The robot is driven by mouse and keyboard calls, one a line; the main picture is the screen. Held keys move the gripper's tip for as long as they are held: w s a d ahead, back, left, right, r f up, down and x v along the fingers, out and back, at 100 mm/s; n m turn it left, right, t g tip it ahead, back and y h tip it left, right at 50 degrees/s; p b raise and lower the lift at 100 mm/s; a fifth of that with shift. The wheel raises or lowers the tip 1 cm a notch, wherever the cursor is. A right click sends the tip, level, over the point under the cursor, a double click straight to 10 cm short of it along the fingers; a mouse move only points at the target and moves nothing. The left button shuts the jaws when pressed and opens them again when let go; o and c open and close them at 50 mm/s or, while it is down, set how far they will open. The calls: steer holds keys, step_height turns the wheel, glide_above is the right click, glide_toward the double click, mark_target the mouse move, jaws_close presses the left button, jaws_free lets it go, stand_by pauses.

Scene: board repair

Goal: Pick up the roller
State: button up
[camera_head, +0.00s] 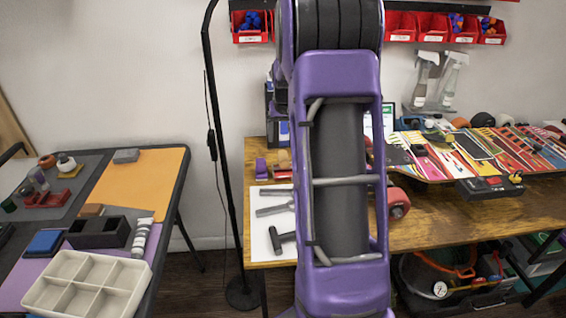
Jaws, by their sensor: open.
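A red cylinder with a dark side and a pale centre (398,204), which may be the roller, lies on the wooden workbench (450,228) just right of my arm. My arm hides its left part. A dark T-shaped tool (282,240) lies on a white sheet (262,222) at the bench's left end, and I cannot tell whether that is the roller instead. Grey hand tools (274,209) lie behind it on the sheet. My purple arm stands upright in the middle and covers much of the bench. My gripper is not in view.
A colourful skateboard deck (470,154) lies across the bench at right, with spray bottles (450,80) behind. Red bins (433,27) hang above. A left table (158,180) holds a divided tray (85,285). A black lamp pole (216,140) stands between the tables.

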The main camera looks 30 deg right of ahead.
mark_target(284, 156)
steer(key=x, duration=0.7)
steer(key=shift+d+f+b, duration=0.1)
steer(key=shift+f+b, duration=0.05)
steer(key=shift+b, duration=0.25)
steer(key=shift+b+x, duration=0.45)
steer(key=shift+x, duration=2.3)
steer(key=shift+s+d, duration=0.1)
steer(key=shift+d, duration=0.1)
jaws_close()
